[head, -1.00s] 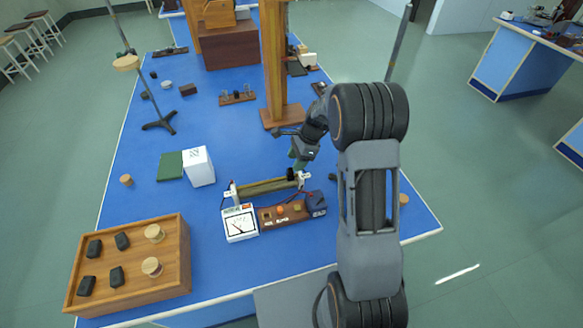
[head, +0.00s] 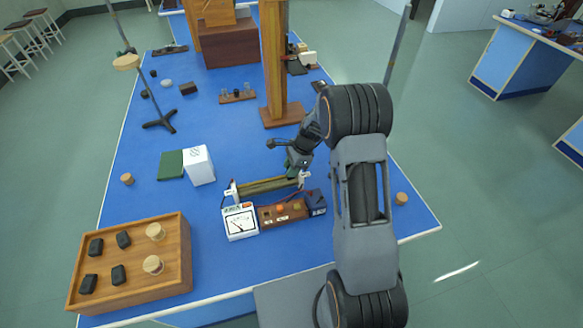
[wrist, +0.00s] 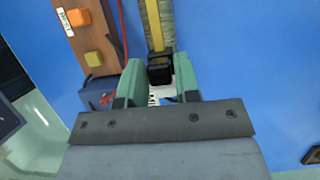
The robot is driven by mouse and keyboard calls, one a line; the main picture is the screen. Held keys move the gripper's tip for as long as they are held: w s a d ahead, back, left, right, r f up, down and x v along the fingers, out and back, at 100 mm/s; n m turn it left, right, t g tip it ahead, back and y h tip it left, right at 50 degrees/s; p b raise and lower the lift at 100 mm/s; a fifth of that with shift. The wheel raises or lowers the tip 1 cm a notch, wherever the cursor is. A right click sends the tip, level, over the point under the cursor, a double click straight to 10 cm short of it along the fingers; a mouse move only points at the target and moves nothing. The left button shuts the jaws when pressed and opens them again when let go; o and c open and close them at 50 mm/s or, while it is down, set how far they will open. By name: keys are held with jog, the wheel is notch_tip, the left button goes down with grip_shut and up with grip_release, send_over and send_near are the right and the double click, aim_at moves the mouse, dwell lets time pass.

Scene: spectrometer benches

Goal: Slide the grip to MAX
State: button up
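The slide rheostat (head: 265,186) lies across the front of the bench, with its brassy rod running left to right between white end posts. Its black grip (wrist: 160,70) sits on the rod near the right end in the head view. In the wrist view the two green fingers of my gripper (wrist: 160,80) stand on either side of the grip, very close to it. I cannot tell whether they press on it. In the head view my gripper (head: 293,167) hides the grip.
A white meter (head: 240,222) and a wooden lamp board (head: 283,218) with a dark blue box (head: 316,203) stand in front of the rheostat. A white box (head: 199,165) is behind left. A wooden tray (head: 130,283) fills the front left. A wooden post (head: 277,70) stands behind.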

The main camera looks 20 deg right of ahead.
aim_at(242, 185)
grip_shut()
jog(key=a, duration=1.7)
jog(key=shift+a+p, duration=0.25)
jog(key=shift+p, duration=0.1)
jog(key=shift+o, duration=0.3)
grip_release()
jog(key=o, duration=0.3)
jog(key=shift+a, duration=0.3)
jog(key=shift+o, duration=0.3)
jog(key=shift+d, duration=0.25)
jog(key=b+v, duration=0.1)
jog(key=v, duration=1.3)
jog(key=shift+b, duration=0.3)
jog(key=shift+f, duration=0.1)
